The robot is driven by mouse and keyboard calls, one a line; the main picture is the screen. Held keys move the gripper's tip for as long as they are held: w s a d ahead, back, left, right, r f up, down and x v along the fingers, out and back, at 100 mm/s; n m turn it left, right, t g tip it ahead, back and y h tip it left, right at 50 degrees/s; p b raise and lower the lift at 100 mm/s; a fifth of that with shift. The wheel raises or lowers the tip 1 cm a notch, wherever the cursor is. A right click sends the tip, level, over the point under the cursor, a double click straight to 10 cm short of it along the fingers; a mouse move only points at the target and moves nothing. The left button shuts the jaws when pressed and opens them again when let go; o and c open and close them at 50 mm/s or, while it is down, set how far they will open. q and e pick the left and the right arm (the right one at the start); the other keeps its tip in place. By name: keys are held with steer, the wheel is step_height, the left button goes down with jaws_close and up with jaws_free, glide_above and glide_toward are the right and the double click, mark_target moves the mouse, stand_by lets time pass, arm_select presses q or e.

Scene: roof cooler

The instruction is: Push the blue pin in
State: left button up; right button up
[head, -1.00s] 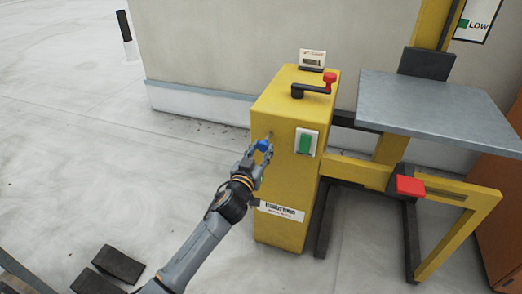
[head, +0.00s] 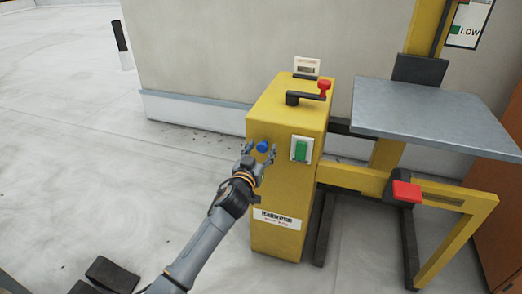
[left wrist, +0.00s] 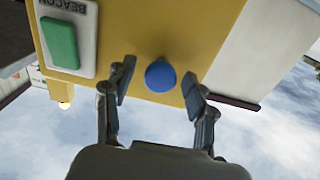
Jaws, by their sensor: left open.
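The blue pin (head: 262,146) is a round blue knob on the front face of the yellow machine box (head: 262,205), left of a green button (head: 301,149). My left gripper (head: 261,151) is open at the pin, with one fingertip on each side. In the left wrist view the pin (left wrist: 160,76) sits between the two spread fingers, apart from both. Nothing is held. How far the pin stands out from the face cannot be told. My right gripper is not in view.
A crank with a red knob (head: 324,86) is on top of the box. A grey platform (head: 430,118) and a red pedal (head: 407,191) are to the right. The green button carries a BEACON label (left wrist: 72,8).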

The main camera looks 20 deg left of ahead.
arm_select(q)
steer(key=s, duration=1.2)
steer(key=shift+a, duration=0.2)
